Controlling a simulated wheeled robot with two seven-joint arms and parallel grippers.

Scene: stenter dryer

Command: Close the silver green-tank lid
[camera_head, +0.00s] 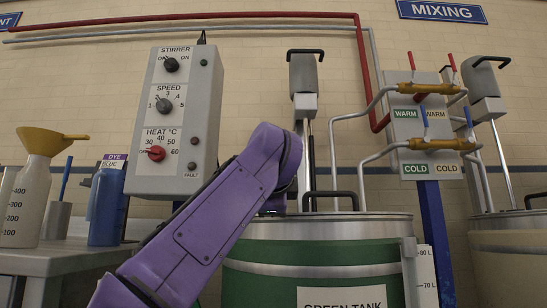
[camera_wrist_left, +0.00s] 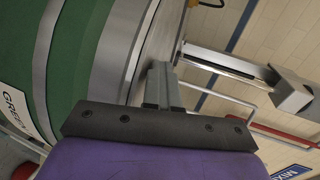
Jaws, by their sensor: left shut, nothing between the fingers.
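The green tank (camera_head: 300,255) stands at lower centre in the head view, with a silver rim band (camera_head: 340,228). A black handle (camera_head: 332,194) shows just above the rim; the silver lid is seen nearly edge-on, so its exact angle is unclear. The green tank fills the left of the left wrist view (camera_wrist_left: 70,60), with a silver lid surface (camera_wrist_left: 150,45) beside its rim. My left gripper (camera_wrist_left: 158,72) is shut and empty close to the rim; I cannot tell if it touches. In the head view my purple arm hides it. My right gripper is not in view.
A stirrer (camera_head: 305,85) with a metal shaft stands over the green tank. Pipes and yellow valves (camera_head: 435,145) are right of it, then a cream tank (camera_head: 510,250). A control box (camera_head: 178,120), blue dye bottle (camera_head: 107,205) and yellow funnel (camera_head: 45,141) are left.

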